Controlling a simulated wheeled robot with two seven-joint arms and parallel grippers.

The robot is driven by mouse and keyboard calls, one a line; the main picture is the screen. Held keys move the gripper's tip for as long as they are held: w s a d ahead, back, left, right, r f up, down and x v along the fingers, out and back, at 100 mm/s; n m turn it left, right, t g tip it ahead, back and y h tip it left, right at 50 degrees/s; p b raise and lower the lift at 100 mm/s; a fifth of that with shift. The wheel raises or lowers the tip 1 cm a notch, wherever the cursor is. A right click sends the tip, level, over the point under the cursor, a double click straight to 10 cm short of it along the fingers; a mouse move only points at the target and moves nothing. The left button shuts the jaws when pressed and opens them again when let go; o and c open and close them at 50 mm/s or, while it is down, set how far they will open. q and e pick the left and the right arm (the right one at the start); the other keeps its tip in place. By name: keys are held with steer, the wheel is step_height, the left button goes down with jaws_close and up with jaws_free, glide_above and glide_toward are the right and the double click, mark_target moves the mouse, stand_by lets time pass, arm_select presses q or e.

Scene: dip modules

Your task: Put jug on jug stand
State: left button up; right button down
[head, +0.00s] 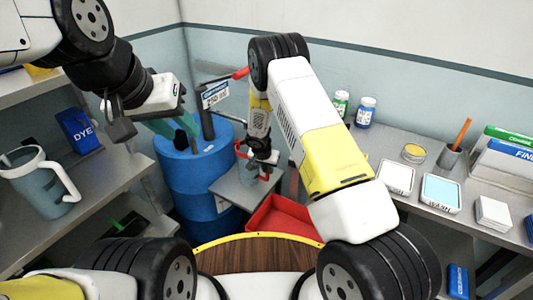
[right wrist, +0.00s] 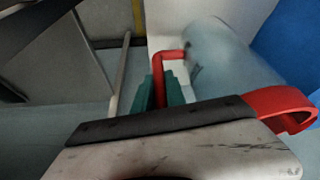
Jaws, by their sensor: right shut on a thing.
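The jug (head: 246,170) is a small translucent grey-blue vessel with a red handle, low in front of the blue drum. It shows larger in the right wrist view (right wrist: 225,55), with its red handle (right wrist: 168,56) between the green fingers. My right gripper (head: 264,158) is shut on this handle. A grey square platform (head: 228,190), likely the jug stand, is directly below the jug; I cannot tell whether they touch. My left gripper (head: 165,122) is above the drum's left side, with greenish fingers partly hidden; its opening is unclear.
A blue drum (head: 195,175) stands behind and left of the platform. A red tray (head: 282,220) lies to the right. Another jug with a white handle (head: 45,185) stands on the left shelf. The right bench (head: 385,150) holds jars, trays and boxes.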

steer(key=c, duration=1.4)
jaws_free()
steer(key=shift+f, duration=0.1)
steer(key=shift+o, duration=0.2)
steer(key=v, duration=1.2)
steer(key=s+d+r, duration=0.3)
steer(key=r, duration=0.4)
steer(key=s+d+r+n+y, duration=0.1)
steer(key=s+d+r, duration=0.25)
steer(key=r, duration=0.45)
steer(key=s+d+r, duration=0.2)
steer(key=s+r, duration=0.2)
steer(key=r, duration=0.3)
steer(key=s+d+r+n+t+y, duration=0.1)
steer(key=s+r, duration=0.4)
steer(key=s, duration=0.6)
steer(key=s+d+r+n+t+y, duration=0.1)
steer(key=s+r, duration=0.4)
steer(key=s, duration=0.5)
steer(key=shift+s+d+r+n+y, duration=0.2)
steer(key=shift+s+d+n+y, duration=0.25)
steer(key=shift+n, duration=0.65)
